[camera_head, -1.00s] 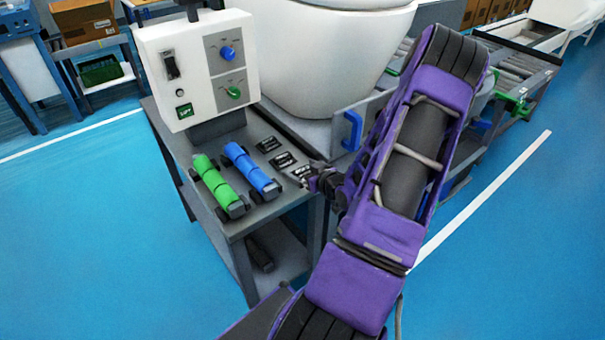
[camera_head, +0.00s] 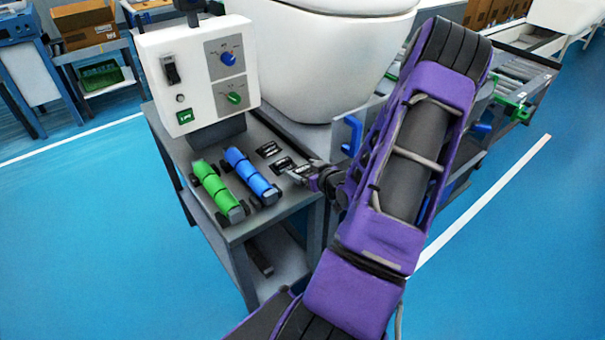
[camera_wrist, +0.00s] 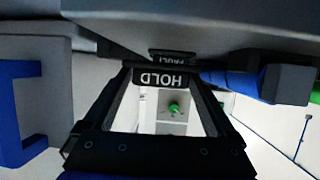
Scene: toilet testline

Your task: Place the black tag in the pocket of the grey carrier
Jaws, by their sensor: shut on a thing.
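My gripper (camera_head: 308,174) is at the right edge of the grey table. In the wrist view its two fingers (camera_wrist: 160,82) are closed on a black tag (camera_wrist: 160,78) marked HOLD, seen upside down. Two more black tags lie on the table to the left of my gripper, a nearer one (camera_head: 282,164) and a farther one (camera_head: 268,149). A tag marked FAULT (camera_wrist: 172,56) shows behind the held one.
A green cylinder (camera_head: 216,186) and a blue cylinder (camera_head: 250,172) lie in black holders on the table (camera_head: 238,228). A white control box (camera_head: 197,70) with knobs stands behind them. The white toilet (camera_head: 320,60) is close beyond my gripper. The blue floor at left is clear.

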